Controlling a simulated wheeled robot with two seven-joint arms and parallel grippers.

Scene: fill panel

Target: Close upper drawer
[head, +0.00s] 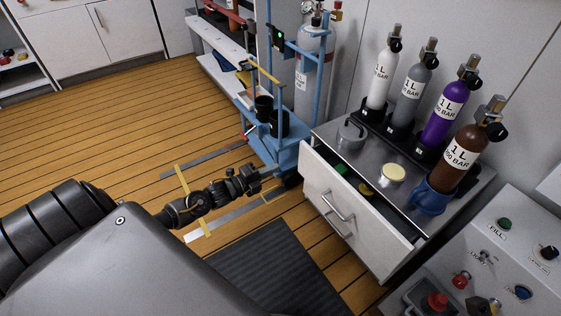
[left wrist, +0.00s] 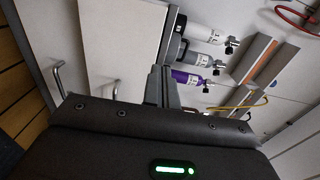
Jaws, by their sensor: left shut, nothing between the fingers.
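The upper drawer (head: 345,205) is a white-fronted drawer pulled out from the cabinet under a grey metal top. Its open inside shows a green item and a yellow item. A metal bar handle (head: 338,206) is on its front. In the left wrist view the white drawer front (left wrist: 120,40) appears turned sideways, with a handle (left wrist: 115,89) low on it. My left gripper (head: 252,176) is shut and empty, to the left of the drawer front and apart from it. Its fingers also show in the left wrist view (left wrist: 160,86). My right gripper is not in view.
Several gas cylinders (head: 448,112) stand on the cabinet top (head: 352,158). A blue trolley (head: 283,152) with a tall cylinder stands behind my left gripper. A control panel (head: 505,250) is at the lower right. A dark mat (head: 270,262) lies on the wooden floor before the drawer.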

